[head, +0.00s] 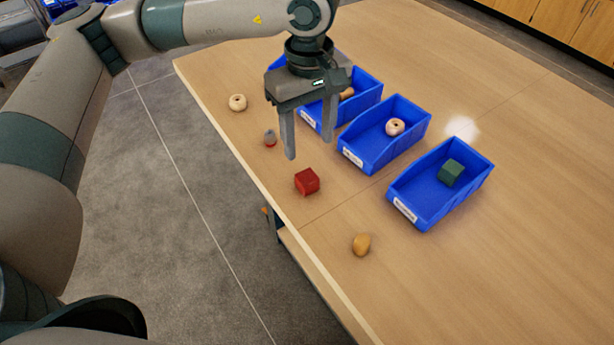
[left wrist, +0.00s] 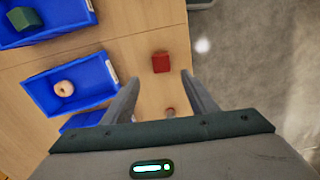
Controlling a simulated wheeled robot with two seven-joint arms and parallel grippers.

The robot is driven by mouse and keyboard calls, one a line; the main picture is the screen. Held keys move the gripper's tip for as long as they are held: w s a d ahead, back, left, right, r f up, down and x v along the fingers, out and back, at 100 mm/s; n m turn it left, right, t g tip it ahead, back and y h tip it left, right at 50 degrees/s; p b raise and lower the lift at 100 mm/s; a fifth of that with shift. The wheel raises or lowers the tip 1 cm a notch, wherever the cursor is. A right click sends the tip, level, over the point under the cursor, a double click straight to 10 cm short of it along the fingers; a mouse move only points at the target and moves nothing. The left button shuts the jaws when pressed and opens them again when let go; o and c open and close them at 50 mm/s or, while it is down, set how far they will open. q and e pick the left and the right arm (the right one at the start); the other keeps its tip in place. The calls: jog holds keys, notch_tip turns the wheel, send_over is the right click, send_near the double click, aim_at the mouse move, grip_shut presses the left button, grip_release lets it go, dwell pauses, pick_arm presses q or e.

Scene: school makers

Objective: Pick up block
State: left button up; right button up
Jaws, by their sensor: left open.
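A red block (head: 307,181) lies on the wooden table near its left edge. My left gripper (head: 310,149) is open and empty above the table, with its fingers pointing down, a little behind and above the red block. In the left wrist view the red block (left wrist: 161,62) shows beyond the open fingertips of my left gripper (left wrist: 160,80), apart from them. A green block (head: 451,172) sits in the right blue bin (head: 408,207); it also shows in the left wrist view (left wrist: 24,20). My right gripper is not in view.
The middle blue bin (head: 357,153) holds a pale ring (head: 395,127). Another blue bin (head: 371,92), partly hidden by my gripper, holds a brownish item. On the table lie another pale ring (head: 238,102), a small grey-and-red item (head: 270,138) and an orange-brown rounded item (head: 361,245). The right side is clear.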

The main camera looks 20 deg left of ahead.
pick_arm(q)
jog(key=p, duration=0.2)
send_over(307, 176)
notch_tip(307, 176, down, 6)
jog(key=shift+d+r, duration=0.1)
jog(key=shift+r, duration=0.15)
jog(key=shift+f, duration=0.55)
jog(key=shift+s+f+p, duration=0.1)
jog(key=shift+f+p, duration=0.5)
jog(key=shift+p, duration=0.2)
notch_tip(307, 176, down, 3)
jog(key=shift+r+p, duration=0.1)
jog(key=shift+p, duration=0.8)
jog(key=shift+f, duration=0.6)
jog(key=c, duration=1.1)
